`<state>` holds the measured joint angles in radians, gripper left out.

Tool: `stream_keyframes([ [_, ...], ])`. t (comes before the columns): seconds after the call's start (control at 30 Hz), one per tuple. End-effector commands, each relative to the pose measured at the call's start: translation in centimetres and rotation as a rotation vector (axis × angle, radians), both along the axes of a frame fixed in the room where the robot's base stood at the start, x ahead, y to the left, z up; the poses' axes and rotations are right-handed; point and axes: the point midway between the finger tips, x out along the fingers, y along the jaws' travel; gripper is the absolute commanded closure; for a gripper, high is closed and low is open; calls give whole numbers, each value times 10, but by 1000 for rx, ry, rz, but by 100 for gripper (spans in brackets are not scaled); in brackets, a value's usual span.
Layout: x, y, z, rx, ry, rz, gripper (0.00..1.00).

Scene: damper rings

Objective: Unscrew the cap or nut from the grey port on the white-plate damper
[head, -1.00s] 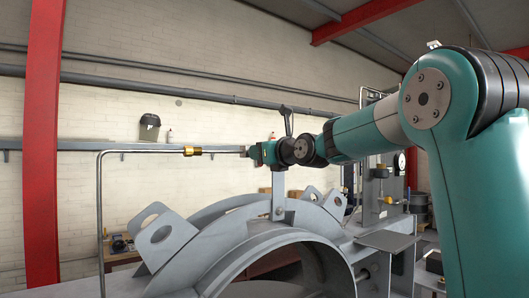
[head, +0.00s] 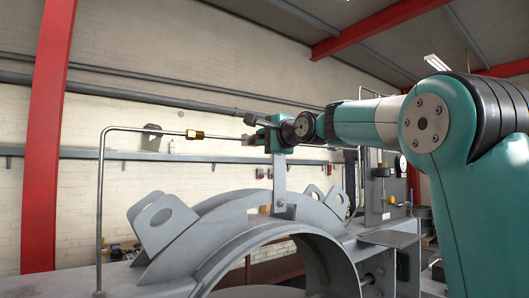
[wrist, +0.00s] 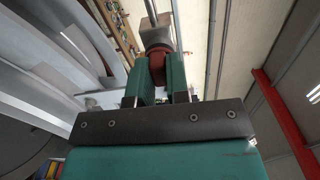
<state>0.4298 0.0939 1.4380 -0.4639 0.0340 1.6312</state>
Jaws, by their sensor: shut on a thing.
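My gripper (head: 254,140) is shut at the right end of a thin steel pipe in the head view. The grey port's own surface is hidden or too small to tell apart. A brass nut (head: 194,134) sits on the same pipe, left of my gripper and apart from it. I cannot make out a white plate.
A large grey arched housing (head: 220,222) with lugs (head: 160,222) stands below my gripper. The steel pipe bends down (head: 100,200) at the left. A red post (head: 45,140) stands at far left. Valves and a gauge (head: 402,163) stand at right.

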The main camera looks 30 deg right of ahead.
Motion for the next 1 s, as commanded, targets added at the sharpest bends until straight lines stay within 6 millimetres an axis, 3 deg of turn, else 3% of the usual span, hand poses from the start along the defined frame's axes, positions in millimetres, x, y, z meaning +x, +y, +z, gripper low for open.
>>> stream_keyframes([
  [0.03, 0, 0, -3, -73, -2, 0, 100],
  [1.0, -37, -2, 0, -55, -2, 0, 100],
])
